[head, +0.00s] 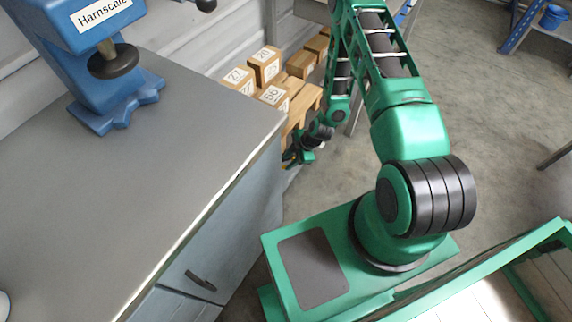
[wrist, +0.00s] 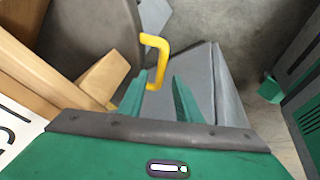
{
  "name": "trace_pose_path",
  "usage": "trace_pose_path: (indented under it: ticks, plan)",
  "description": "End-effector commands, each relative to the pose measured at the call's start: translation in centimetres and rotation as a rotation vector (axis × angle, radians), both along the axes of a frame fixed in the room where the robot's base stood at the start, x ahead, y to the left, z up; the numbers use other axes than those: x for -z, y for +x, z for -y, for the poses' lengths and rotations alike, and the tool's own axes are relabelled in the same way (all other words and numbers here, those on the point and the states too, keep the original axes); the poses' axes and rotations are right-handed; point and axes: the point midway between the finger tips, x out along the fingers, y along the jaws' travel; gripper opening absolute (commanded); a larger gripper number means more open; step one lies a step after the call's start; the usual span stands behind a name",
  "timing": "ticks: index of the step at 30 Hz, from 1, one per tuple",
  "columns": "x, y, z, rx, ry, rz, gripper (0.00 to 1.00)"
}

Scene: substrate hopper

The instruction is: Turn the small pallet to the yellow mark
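My gripper (wrist: 160,88) is open, its two green fingers apart. A yellow bent handle (wrist: 157,42) shows at the fingertips in the wrist view, with its lower end in the gap between them. I cannot tell whether they touch. The handle stands at the edge of a dark grey, round-edged surface (wrist: 75,32). In the head view my gripper (head: 298,157) is low beside the cabinet, just in front of the stacked wooden blocks. Pale wooden pieces (wrist: 105,76) lie left of the fingers in the wrist view. I cannot make out the small pallet clearly or a separate yellow mark.
Several numbered wooden blocks (head: 266,63) stand by the wall behind the grey-topped cabinet (head: 130,190). The cabinet's edge is close left of my gripper. A blue Harnscale machine (head: 85,55) stands on it. Open concrete floor (head: 480,120) lies to the right.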

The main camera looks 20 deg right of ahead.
Motion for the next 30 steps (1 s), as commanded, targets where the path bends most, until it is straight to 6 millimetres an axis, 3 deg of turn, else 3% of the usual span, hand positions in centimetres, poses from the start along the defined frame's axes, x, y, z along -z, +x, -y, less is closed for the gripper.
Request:
trace_pose_path:
  ticks: [3, 9, 20, 24, 27, 28, 30]
  plan:
    - [1.7, 0.4, -0.6, 0.001, 0.0, -0.001, 0.31]
    - [3.4, 0.9, -1.3, 0.001, -0.001, -0.001, 0.31]
    - [3.8, 1.0, -1.4, 0.001, -0.001, 0.0, 0.31]
    - [3.8, 1.0, -1.4, 0.001, -0.001, 0.0, 0.0]
    - [3.7, 1.0, -1.4, 0.002, -0.001, 0.001, 0.0]
    - [3.7, 1.1, -0.4, 0.005, -0.001, 0.001, 0.0]
    - [3.7, 1.1, -0.9, 0.003, -0.002, 0.001, 0.0]
